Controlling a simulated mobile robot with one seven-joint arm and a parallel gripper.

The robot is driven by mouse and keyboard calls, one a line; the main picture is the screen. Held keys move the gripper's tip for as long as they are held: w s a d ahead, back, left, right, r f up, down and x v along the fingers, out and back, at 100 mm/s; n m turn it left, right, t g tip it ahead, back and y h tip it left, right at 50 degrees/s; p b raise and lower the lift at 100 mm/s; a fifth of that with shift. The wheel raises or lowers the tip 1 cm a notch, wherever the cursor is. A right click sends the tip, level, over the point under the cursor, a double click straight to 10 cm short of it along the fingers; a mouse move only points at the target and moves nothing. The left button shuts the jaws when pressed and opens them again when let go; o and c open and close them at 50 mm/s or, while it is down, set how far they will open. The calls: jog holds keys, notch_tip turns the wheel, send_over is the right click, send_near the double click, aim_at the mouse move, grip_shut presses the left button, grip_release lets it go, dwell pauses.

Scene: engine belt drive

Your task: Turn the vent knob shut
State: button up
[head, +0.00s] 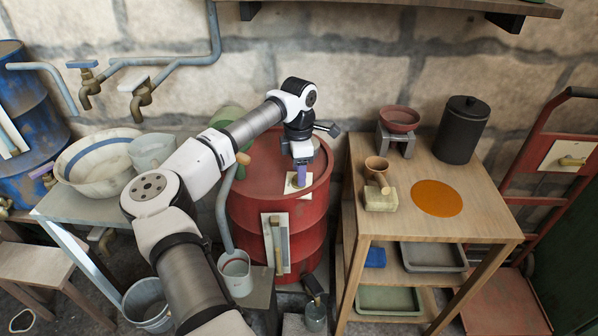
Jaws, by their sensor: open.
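A red drum (265,215) stands in the middle, against the stone wall. On its lid, near the front right, is a small pale plate (292,187) with a purple upright piece (301,172) on it, which looks like the vent knob. My gripper (301,160) points down over the drum lid, right at the top of the purple piece. Its jaws are open, but the fingertips are too small to tell whether they stand around the purple piece or only above it. My wrist hides part of the lid behind.
A pale jug (234,273) and a bent pipe are at the drum's left front. A basin (97,163) is at left.

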jog(key=shift+f, duration=0.8)
jog(key=shift+c, duration=0.3)
jog(key=c, duration=0.9)
